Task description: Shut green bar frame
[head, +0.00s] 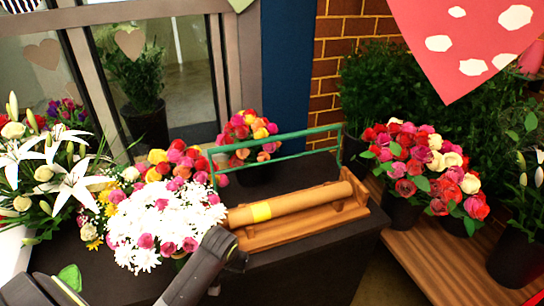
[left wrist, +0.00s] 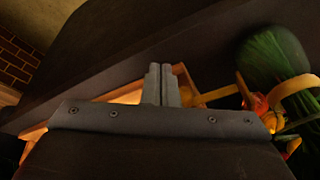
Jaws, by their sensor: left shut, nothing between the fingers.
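The green bar frame (head: 275,138) stands raised in the head view, its long top bar above and behind a wooden stand (head: 290,232). One leg comes down at the stand's left end and one at its right end. A tan roll (head: 300,205) with a yellow band lies on the stand. My left gripper (left wrist: 162,84) is shut and empty in the left wrist view, with part of the wooden stand (left wrist: 185,82) behind its fingers. In the head view my left arm reaches in from the lower left, in front of the stand and apart from the frame. My right gripper is out of view.
White daisies with pink roses (head: 165,220) stand close left of the stand. A rose bunch (head: 248,135) stands behind the frame. The dark table (head: 330,260) ends at the right, before a wooden bench (head: 430,258) with flower pots. A red heart sign (head: 470,40) hangs upper right.

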